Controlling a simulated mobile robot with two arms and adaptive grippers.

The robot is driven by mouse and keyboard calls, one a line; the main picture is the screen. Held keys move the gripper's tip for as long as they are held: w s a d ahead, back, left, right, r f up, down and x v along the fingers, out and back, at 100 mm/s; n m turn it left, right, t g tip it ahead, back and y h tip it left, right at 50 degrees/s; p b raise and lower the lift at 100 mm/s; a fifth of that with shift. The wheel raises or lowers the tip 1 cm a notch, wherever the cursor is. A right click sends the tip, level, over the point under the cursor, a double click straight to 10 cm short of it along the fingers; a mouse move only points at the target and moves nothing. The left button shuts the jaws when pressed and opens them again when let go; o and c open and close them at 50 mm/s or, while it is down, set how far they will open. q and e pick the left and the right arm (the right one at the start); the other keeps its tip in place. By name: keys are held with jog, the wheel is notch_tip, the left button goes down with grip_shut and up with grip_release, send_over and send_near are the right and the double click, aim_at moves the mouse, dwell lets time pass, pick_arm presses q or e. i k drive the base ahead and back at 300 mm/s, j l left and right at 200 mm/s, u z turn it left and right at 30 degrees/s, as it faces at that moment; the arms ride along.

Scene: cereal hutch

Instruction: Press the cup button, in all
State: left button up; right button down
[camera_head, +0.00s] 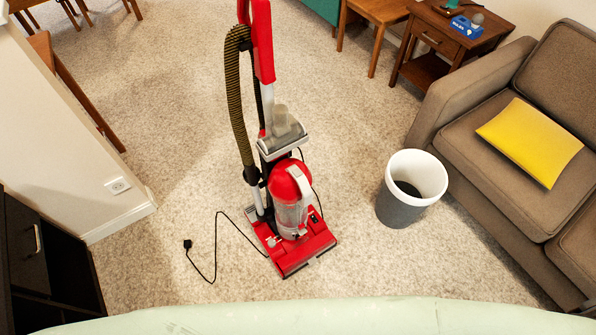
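A red and grey upright vacuum cleaner (300,252) stands on the carpet in the middle of the view. Its clear dust cup (287,215) sits low on the front, under a rounded red top (290,180). No separate cup button can be made out at this size. A ribbed hose (235,95) runs along the left of the tall red handle (262,40). Neither of my grippers is in view.
A black cord with a plug (187,244) lies on the carpet to the left. A grey and white bin (400,207) stands right of the vacuum, beside a brown sofa (480,150) with a yellow cushion (530,141). A dark cabinet (28,245) stands lower left. Carpet around the vacuum is mostly clear.

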aim_at(297, 173)
jog(key=j+z, duration=0.1)
jog(key=z, duration=0.5)
jog(key=j+z, duration=0.4)
jog(key=j, duration=0.35)
jog(key=j+z, duration=0.4)
jog(key=j, duration=0.35)
jog(key=k+j, duration=0.1)
jog(key=j, duration=0.4)
jog(key=k+j, duration=0.1)
jog(key=j, duration=0.4)
jog(key=i+j, duration=0.15)
jog(key=i+z, duration=0.05)
